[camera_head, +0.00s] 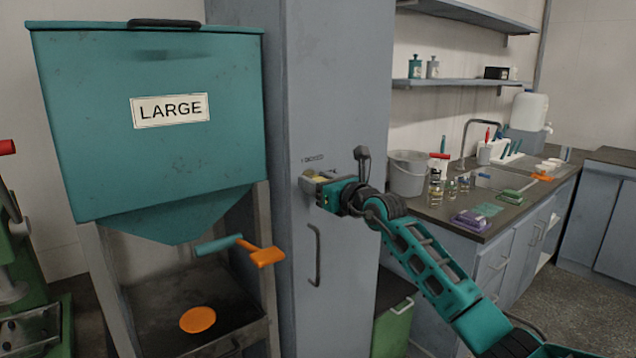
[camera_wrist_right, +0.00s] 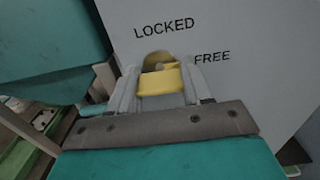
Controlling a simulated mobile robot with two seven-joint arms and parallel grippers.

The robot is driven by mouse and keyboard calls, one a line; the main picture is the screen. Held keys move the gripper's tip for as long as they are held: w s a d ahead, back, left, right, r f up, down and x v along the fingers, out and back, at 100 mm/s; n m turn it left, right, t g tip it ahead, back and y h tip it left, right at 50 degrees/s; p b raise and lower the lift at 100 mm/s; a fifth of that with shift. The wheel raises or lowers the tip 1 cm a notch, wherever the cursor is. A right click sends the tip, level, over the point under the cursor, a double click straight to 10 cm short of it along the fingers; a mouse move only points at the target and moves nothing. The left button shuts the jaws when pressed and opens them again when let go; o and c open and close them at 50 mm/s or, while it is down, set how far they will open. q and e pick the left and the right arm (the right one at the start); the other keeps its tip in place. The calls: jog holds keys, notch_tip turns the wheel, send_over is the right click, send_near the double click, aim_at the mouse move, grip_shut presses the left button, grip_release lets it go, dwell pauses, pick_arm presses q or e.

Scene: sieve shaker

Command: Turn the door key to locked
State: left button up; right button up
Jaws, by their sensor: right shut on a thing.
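A tall grey cabinet door (camera_head: 338,90) faces me, with a vertical handle (camera_head: 315,255) below the lock. The yellow door key (camera_wrist_right: 160,82) is at the lock, under the word LOCKED (camera_wrist_right: 164,27); the word FREE (camera_wrist_right: 212,57) is to its right. My right gripper (camera_head: 312,182) is at the door, its two fingers closed around the key's yellow head in the wrist view (camera_wrist_right: 158,92). The key's exact turn is hard to tell, as the fingers and the gripper body cover part of it. My left gripper is not in view.
A teal hopper (camera_head: 85,120) labelled LARGE stands left of the cabinet, with an orange-handled lever (camera_head: 265,257) sticking out near the door. At right is a counter with a grey bucket (camera_head: 407,180), small jars and a sink.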

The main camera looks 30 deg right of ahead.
jog(key=shift+c, duration=0.9)
